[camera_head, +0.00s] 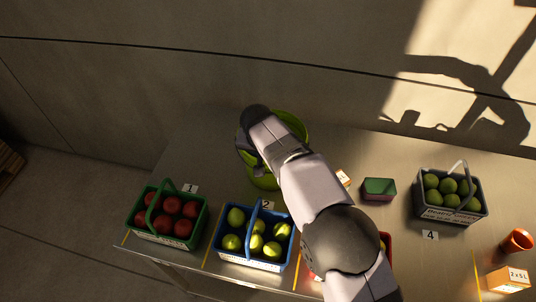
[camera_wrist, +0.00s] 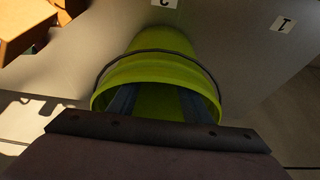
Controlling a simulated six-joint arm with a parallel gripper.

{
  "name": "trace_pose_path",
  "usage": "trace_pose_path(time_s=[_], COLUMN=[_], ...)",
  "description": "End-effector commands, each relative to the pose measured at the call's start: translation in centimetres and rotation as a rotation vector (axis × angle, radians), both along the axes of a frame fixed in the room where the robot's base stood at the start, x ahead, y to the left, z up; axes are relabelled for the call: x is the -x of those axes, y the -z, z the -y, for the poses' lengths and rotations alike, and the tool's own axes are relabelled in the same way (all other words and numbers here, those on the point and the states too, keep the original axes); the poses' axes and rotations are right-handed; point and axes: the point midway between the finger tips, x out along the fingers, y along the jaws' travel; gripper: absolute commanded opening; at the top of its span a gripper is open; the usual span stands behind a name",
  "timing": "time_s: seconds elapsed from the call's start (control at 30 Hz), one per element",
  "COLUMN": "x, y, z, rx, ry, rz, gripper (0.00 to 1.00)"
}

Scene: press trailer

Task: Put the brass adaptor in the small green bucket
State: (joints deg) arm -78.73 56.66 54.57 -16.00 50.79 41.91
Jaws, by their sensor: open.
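The small green bucket (camera_head: 293,122) stands at the back of the steel table, partly hidden behind my arm in the head view. In the wrist view the lime-green bucket (camera_wrist: 165,70) fills the middle, with its dark wire handle around it. My gripper (camera_wrist: 158,103) is over the bucket's mouth. Its two dark fingers are spread apart and reach in front of or into the opening; how deep I cannot tell. Nothing shows between the fingers. The brass adaptor is not visible in either view; the bucket's inside is mostly hidden.
A green basket of red apples (camera_head: 145,225), a blue basket of yellow-green fruit (camera_head: 232,258) and a grey basket of green fruit (camera_head: 432,211) stand along the table. A small green-topped box (camera_head: 379,188), an orange cup (camera_head: 516,241) and an orange carton (camera_head: 508,279) sit at right.

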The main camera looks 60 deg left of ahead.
Motion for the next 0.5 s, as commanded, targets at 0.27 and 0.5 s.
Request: trace_pose_path(time_s=[0.27, 0.5], x=[0.6, 1.8], y=[-1.9, -5.7], z=[0.5, 1.6], rx=[-0.003, -0.005], ry=[-0.001, -0.002], rz=[0.0, 0.0], gripper=[0.45, 0.45])
